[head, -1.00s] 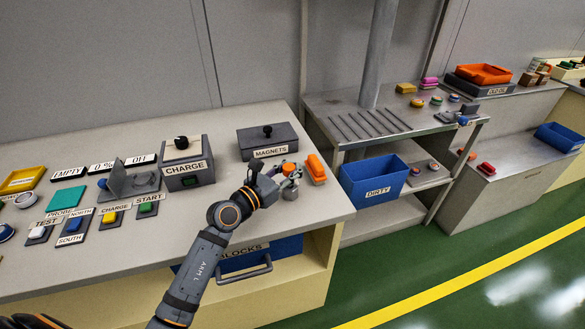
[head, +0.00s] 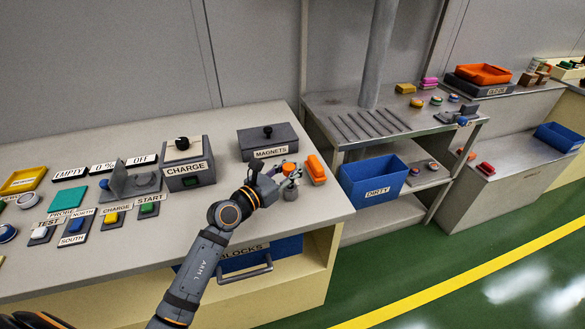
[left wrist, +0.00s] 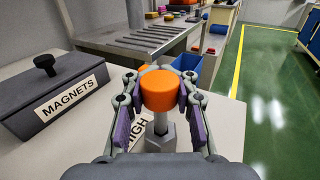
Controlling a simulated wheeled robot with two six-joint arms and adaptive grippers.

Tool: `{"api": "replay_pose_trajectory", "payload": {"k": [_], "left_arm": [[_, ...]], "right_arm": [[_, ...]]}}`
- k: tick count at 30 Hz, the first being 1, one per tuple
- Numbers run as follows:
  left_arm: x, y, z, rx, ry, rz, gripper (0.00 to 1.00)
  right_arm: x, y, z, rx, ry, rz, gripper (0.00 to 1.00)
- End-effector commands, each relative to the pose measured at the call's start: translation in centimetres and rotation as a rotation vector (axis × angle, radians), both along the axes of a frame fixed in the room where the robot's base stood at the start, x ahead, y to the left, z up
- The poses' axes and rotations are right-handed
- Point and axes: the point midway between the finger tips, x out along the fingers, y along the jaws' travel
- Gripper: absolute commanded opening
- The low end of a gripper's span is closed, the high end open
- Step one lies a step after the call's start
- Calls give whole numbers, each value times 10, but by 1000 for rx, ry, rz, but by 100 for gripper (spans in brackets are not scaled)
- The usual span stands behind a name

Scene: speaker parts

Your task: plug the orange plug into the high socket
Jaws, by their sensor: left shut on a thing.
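My left gripper (head: 284,176) is shut on the orange plug (left wrist: 160,91), a round orange cap with a metal stem below it. The plug also shows in the head view (head: 289,168). The cap is upright between the purple-padded fingers in the left wrist view. The grey high socket (left wrist: 160,139) stands below the plug, beside a HIGH label (left wrist: 138,134) partly hidden by a finger. The socket also shows in the head view (head: 290,194). The stem lines up with the socket's top; I cannot tell how far it is in. My right gripper is not in view.
A grey MAGNETS box (head: 267,141) stands behind the gripper. An orange block (head: 316,169) lies close to its right, near the table's right edge. The CHARGE box (head: 186,163) is to the left. A metal side table (head: 345,110) stands beyond a gap.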

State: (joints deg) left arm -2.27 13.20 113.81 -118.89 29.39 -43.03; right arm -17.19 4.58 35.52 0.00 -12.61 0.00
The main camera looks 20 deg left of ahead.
Motion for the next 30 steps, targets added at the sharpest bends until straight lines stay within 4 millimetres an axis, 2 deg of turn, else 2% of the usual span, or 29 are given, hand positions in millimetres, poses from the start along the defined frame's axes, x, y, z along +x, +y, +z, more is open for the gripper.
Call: {"api": "replay_pose_trajectory", "payload": {"k": [10, 30], "left_arm": [[4, -1, -1, 2, -2, -35, 0], [4, -2, 1, -1, -1, -38, 0]], "right_arm": [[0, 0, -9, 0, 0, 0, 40], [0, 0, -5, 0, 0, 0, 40]]}}
